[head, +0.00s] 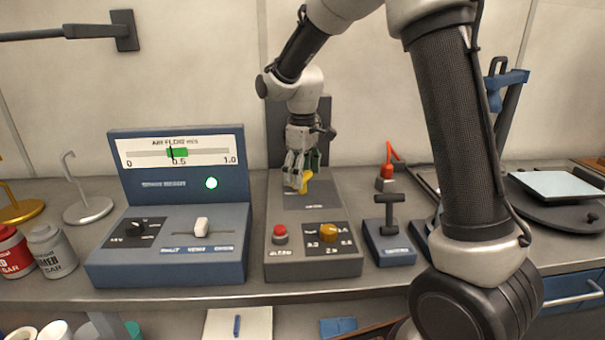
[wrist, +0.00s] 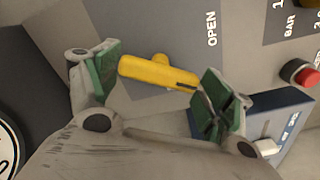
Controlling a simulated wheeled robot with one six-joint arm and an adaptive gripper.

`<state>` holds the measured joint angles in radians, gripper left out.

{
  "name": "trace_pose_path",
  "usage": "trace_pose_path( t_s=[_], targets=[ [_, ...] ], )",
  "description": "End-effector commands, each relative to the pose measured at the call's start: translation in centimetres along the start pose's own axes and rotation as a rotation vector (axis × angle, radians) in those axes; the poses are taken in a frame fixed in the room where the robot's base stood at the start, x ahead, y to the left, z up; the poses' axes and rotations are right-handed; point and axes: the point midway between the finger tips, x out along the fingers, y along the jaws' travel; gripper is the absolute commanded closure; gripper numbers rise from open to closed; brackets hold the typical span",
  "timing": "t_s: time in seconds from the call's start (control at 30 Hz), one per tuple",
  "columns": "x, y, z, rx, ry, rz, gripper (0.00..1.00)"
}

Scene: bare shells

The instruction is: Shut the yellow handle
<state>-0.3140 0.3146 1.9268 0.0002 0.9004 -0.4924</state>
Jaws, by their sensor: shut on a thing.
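The yellow handle (wrist: 158,72) is a short bar on a grey panel. In the wrist view it lies nearly crosswise, tilted slightly down to the right, with the word OPEN printed to its right. My gripper (wrist: 160,84) has its green pads at the two ends of the handle and is shut on it. In the head view, my gripper (head: 297,180) points down at the sloped grey console (head: 268,212), and the handle (head: 305,184) shows partly behind the fingers. The rest of the handle is hidden there.
A red button (head: 280,233) and an orange knob (head: 329,232) sit on the console's front. A blue air-flow console (head: 168,272) stands to the left. A dark T-handle on a blue base (head: 389,245) and a red toggle (head: 390,155) stand to the right.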

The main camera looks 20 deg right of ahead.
Motion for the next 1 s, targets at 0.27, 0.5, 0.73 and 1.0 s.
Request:
trace_pose_path(
  t_s=[0.27, 0.5, 0.73, 1.0],
  targets=[
    [-0.04, 0.03, -0.02, 0.262, 0.001, 0.001, 0.44],
    [-0.04, 0.03, -0.02, 0.489, 0.001, 0.001, 0.44],
    [-0.04, 0.04, -0.02, 0.697, 0.001, 0.001, 0.44],
    [-0.05, 0.04, -0.03, 0.886, 0.001, 0.001, 0.44]
  ],
)
